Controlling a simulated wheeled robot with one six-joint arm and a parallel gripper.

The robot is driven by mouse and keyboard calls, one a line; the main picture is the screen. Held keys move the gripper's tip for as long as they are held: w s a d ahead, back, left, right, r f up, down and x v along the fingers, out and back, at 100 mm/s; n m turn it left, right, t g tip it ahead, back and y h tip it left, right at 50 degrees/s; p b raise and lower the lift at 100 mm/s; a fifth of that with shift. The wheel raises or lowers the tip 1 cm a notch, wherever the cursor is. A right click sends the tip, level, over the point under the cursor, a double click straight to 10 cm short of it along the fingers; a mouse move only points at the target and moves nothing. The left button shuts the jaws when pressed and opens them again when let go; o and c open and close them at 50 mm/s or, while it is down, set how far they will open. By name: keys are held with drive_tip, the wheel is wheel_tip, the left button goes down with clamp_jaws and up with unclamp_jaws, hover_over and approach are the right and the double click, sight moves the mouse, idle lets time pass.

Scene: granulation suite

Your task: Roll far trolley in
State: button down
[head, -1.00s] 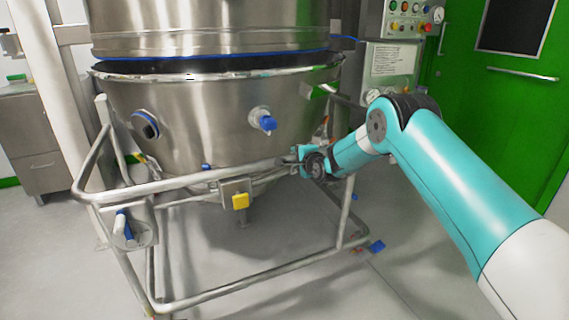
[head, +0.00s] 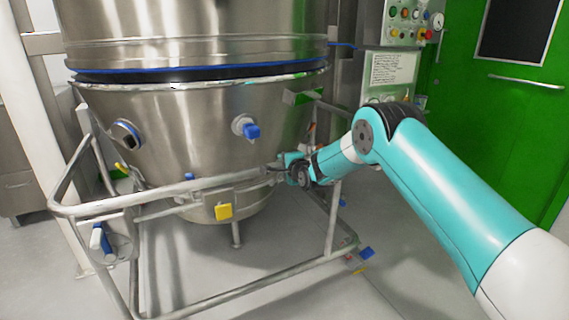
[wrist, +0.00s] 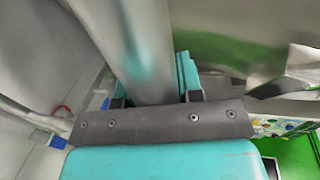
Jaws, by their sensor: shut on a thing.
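The trolley is a tubular steel frame (head: 225,297) carrying a large conical steel bowl (head: 185,125) with a blue-handled valve and a round port. The bowl stands directly under the steel upper vessel (head: 190,30), with a blue-edged dark seal between them. My gripper (head: 283,171) is shut on the trolley's upper rail, at the right part of its front. In the wrist view the steel rail (wrist: 140,50) runs between the fingers of my gripper (wrist: 152,92). The exact finger contact is partly hidden.
A control panel (head: 409,22) with buttons stands at the back right, beside a green door (head: 515,120). A white column (head: 40,120) and a steel cabinet (head: 15,190) are at the left. Grey floor is clear at the front right.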

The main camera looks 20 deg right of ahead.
drive_tip(key=shift+w+d+r, duration=0.2)
drive_tip(key=shift+r, duration=0.2)
drive_tip(key=c, duration=0.8)
unclamp_jaws()
drive_tip(key=shift+a, duration=0.3)
drive_tip(key=shift+s+a, duration=0.1)
drive_tip(key=v, duration=0.6)
drive_tip(key=p+v, duration=0.1)
drive_tip(key=v, duration=1)
drive_tip(key=shift+s+d+f, duration=0.2)
drive_tip(key=shift+s+f, duration=0.1)
drive_tip(key=shift+s, duration=0.05)
